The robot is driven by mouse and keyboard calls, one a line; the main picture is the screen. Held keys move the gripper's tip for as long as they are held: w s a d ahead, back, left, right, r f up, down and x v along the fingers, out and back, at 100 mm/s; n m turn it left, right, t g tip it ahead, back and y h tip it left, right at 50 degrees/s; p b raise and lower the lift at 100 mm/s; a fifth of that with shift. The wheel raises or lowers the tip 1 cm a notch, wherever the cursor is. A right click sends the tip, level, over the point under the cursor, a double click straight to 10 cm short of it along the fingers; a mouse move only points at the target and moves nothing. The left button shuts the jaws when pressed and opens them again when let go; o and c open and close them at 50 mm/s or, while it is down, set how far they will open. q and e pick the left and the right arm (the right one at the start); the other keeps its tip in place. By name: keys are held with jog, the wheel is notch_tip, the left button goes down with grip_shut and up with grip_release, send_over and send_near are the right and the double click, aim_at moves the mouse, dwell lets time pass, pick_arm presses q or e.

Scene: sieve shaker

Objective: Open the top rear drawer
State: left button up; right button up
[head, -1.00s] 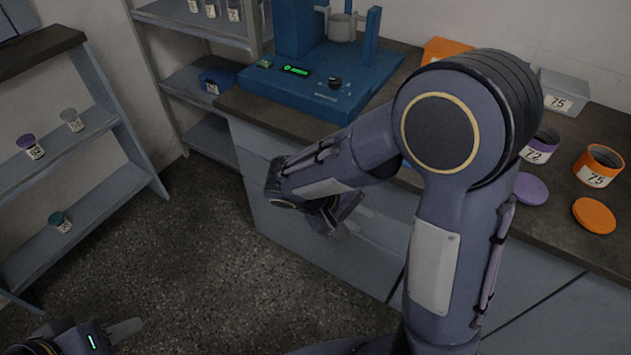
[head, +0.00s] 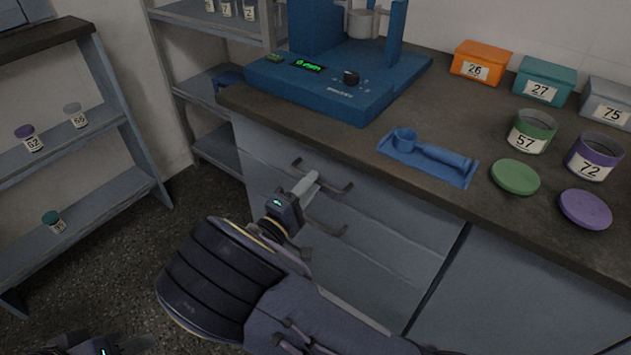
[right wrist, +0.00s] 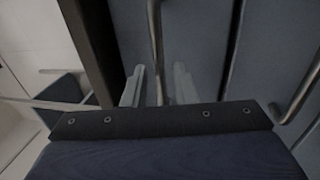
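The top drawer (head: 385,215) is a grey front just under the dark counter and looks shut. Its bar handle (head: 340,187) is partly hidden by my right gripper (head: 312,178). In the right wrist view the two fingers of my right gripper (right wrist: 158,88) stand apart, one on each side of the handle bar (right wrist: 156,45), with gaps showing; the gripper is open. A second, lower handle (head: 335,230) is partly hidden behind my gripper. My left gripper (head: 130,345) is at the bottom left edge, cut off and dark, away from the drawers.
Shelves (head: 75,150) stand at the left. The floor between is clear.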

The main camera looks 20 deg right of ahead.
jog(key=shift+x, duration=1.1)
jog(key=shift+c, duration=0.3)
grip_shut()
